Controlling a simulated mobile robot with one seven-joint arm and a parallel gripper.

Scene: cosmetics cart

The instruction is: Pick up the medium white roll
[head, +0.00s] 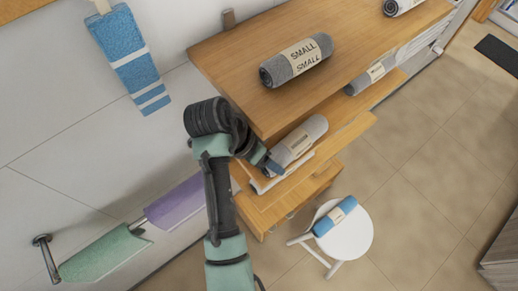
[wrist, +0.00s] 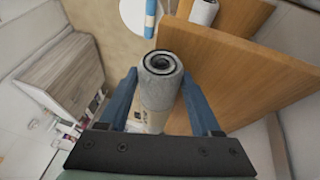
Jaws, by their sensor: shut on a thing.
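A pale grey-white rolled towel with a beige label band (head: 299,139) is at the middle shelf level of the wooden unit, below its top board. I cannot read a size on its label. In the wrist view the roll (wrist: 160,88) points away from me, its spiral end facing outward, with a blue finger on each side. My gripper (head: 270,163) is shut on this roll; it also shows in the wrist view (wrist: 160,100). I cannot tell whether the roll touches the shelf. Part of it is hidden by my gripper.
A grey roll marked SMALL (head: 296,60) lies on the top board (head: 240,50). Another grey roll (head: 371,76) sits on the shelf below. A blue roll (head: 335,216) rests on a white stool (head: 350,238). Towels hang on the left wall. Open floor lies right.

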